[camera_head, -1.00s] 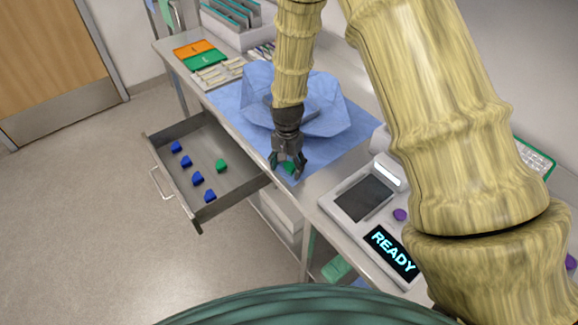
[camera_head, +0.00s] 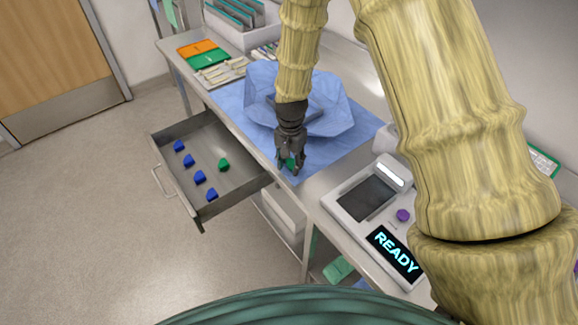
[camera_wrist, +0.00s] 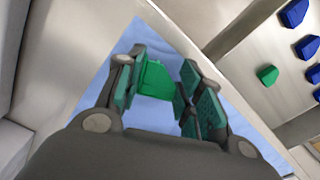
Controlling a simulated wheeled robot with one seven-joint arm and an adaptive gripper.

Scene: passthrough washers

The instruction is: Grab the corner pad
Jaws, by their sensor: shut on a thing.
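A green corner pad (camera_head: 290,163) is between the fingers of my gripper (camera_head: 290,168), over the front edge of the blue sheet on the bench. In the wrist view, the green corner pad (camera_wrist: 156,80) shows between the teal finger pads of my gripper (camera_wrist: 163,95), which is shut on it. The fingers hide part of the pad. I cannot tell whether the pad is clear of the sheet. Another green pad (camera_head: 223,164) lies in the open drawer.
The open drawer (camera_head: 163,160) holds several blue pads (camera_head: 199,178) and juts from the bench front. A blue wrapped bundle (camera_head: 335,112) lies behind my gripper. A device reading READY (camera_head: 397,256) stands to the right. Orange and green cards (camera_head: 204,54) lie at the far left.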

